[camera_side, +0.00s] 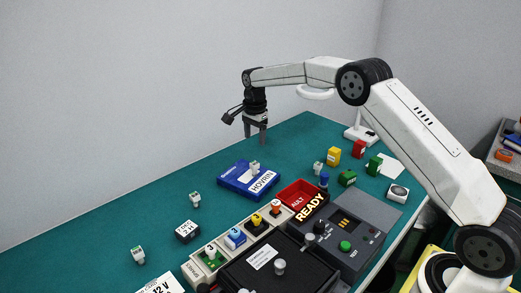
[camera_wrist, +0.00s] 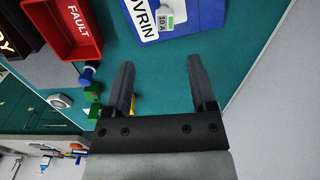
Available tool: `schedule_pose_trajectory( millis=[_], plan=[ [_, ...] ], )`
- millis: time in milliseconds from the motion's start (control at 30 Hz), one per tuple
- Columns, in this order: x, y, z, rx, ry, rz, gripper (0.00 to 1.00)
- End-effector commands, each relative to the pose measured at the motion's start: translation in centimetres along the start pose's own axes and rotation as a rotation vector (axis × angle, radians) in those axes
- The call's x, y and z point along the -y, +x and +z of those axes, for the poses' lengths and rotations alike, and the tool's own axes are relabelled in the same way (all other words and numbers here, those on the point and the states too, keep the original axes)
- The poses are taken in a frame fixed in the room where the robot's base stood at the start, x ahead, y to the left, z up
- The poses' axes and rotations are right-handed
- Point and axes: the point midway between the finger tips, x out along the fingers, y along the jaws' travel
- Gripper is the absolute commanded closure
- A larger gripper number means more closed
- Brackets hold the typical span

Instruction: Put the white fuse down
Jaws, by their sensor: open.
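A white fuse with a green part (camera_side: 254,167) stands on the blue HOVRIN box (camera_side: 232,178). In the wrist view this fuse (camera_wrist: 167,20) shows a 10 A label, beyond my fingertips and apart from them. My gripper (camera_side: 256,141) is open and empty, pointing down above the table behind the blue box. The wrist view also shows its two spread fingers (camera_wrist: 160,63) with nothing between them. Similar white fuses stand on the green mat at the left (camera_side: 195,200), at the front left (camera_side: 138,255) and right of the box (camera_side: 318,168).
A red FAULT tray (camera_side: 290,191) and a lit READY sign (camera_side: 311,207) adjoin a grey console (camera_side: 365,225). A pale rack (camera_side: 192,272) holds several coloured fuses. Yellow (camera_side: 334,156), red (camera_side: 359,148) and green fuses stand at the right. The mat left of the box is mostly clear.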

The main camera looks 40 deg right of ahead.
Motion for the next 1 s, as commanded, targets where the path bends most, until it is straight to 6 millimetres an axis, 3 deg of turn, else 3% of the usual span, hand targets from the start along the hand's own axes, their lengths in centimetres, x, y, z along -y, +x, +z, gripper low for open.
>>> schedule_pose_trajectory(
  millis=[467, 1000],
  plan=[
    [-6.2, -1.2, 3.5, -0.023, -0.434, -0.058, 0.27],
    [-17.8, -0.8, 7.5, -0.082, -0.969, -0.119, 0.27]
  ],
)
